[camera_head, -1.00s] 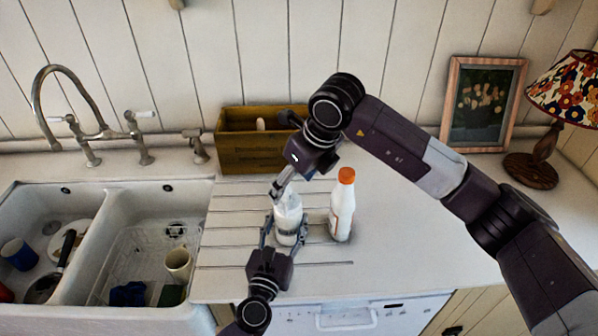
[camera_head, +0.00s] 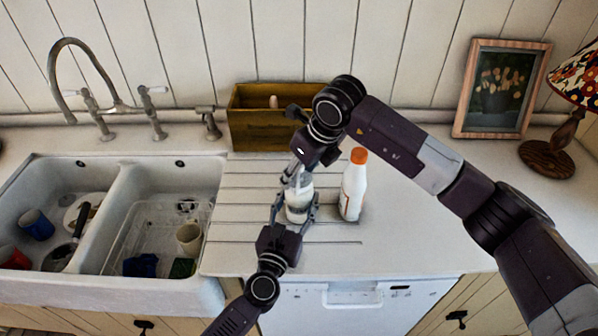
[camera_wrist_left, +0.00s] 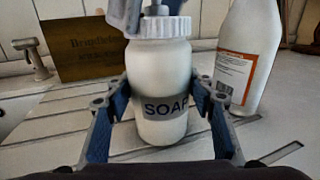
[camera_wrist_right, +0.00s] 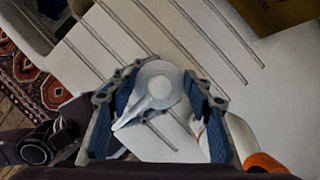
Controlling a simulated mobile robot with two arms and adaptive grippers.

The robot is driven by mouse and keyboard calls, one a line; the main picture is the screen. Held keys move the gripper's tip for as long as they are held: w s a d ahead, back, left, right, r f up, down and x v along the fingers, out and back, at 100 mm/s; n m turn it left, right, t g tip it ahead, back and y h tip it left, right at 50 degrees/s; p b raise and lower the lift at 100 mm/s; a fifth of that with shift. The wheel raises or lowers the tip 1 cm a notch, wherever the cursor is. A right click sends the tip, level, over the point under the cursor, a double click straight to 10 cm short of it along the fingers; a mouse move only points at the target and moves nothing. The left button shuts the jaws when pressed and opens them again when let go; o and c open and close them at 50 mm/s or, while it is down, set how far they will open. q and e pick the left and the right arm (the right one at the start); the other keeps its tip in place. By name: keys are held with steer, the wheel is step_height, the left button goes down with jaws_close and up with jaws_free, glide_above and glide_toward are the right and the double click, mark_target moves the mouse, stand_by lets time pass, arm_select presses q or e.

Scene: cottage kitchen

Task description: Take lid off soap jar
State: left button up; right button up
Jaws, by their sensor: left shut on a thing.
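The white soap jar (camera_head: 298,213) stands upright on the grooved drainboard, its SOAP label facing the left wrist camera (camera_wrist_left: 165,106). Its ribbed white lid (camera_wrist_left: 166,27) with a pump nozzle is on top. My left gripper (camera_wrist_left: 158,92) is shut around the jar body from the front, one finger on each side. My right gripper (camera_head: 293,174) is above the jar, pointing down at the lid. In the right wrist view its fingers (camera_wrist_right: 162,84) are apart on either side of the lid (camera_wrist_right: 158,92), with a gap visible on the right.
A white bottle with an orange cap (camera_head: 352,190) stands close to the jar's right. A wooden box (camera_head: 255,133) is behind. The double sink (camera_head: 105,215) is left. A framed picture (camera_head: 505,88) and a lamp (camera_head: 548,157) are at the right; the counter between is clear.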

arm_select(q)
steer(key=shift+r, duration=0.15)
arm_select(e)
steer(key=c, duration=0.5)
steer(key=shift+c, duration=0.2)
steer(key=shift+r, duration=0.25)
steer(key=shift+r, duration=0.9)
steer(key=shift+r, duration=0.15)
steer(key=shift+r, duration=1.9)
arm_select(q)
steer(key=o, duration=1.8)
steer(key=shift+s, duration=0.15)
